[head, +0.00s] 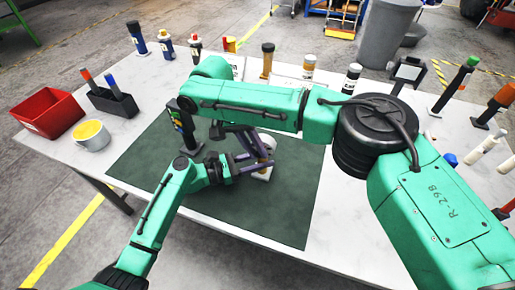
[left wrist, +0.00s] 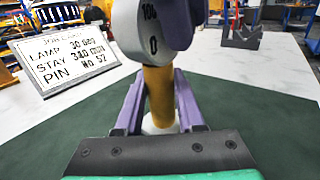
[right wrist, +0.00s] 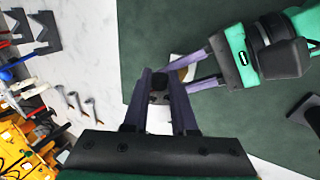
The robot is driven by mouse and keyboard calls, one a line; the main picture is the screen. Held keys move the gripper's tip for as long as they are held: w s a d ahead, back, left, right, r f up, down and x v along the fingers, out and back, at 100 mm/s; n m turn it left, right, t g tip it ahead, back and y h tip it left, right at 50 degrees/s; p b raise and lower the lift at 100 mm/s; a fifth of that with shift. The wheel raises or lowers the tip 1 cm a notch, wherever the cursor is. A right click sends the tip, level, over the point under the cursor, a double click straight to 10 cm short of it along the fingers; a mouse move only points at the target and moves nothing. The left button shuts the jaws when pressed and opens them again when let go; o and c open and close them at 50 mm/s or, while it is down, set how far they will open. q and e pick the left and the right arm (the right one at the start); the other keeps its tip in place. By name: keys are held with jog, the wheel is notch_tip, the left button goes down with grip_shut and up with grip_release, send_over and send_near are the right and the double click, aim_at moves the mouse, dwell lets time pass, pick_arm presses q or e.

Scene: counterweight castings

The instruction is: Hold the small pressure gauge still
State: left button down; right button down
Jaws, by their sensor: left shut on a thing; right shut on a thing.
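The small pressure gauge stands on the green mat (head: 215,212), largely hidden by my arms in the head view. Its white base (head: 262,173) shows there. In the left wrist view I see its tan stem (left wrist: 159,95) and grey round head (left wrist: 138,28), marked 100 and 0. My left gripper (head: 262,160) is shut on the stem from the side. My right gripper (right wrist: 158,88) comes from above and is shut at the gauge's head. One of its purple fingers (left wrist: 178,22) covers part of the head. A dark part shows between its fingertips; the exact contact is hidden.
A dark upright device (head: 182,125) stands on the mat's left. A red bin (head: 48,112), a yellow-filled cup (head: 91,135) and a black holder (head: 112,102) are at left. A lettered card (left wrist: 68,57) and several bottles line the back. The mat's front is clear.

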jog(key=shift+w+a+f+h, duration=0.1)
jog(key=shift+h, duration=0.5)
jog(key=c, duration=0.7)
grip_release()
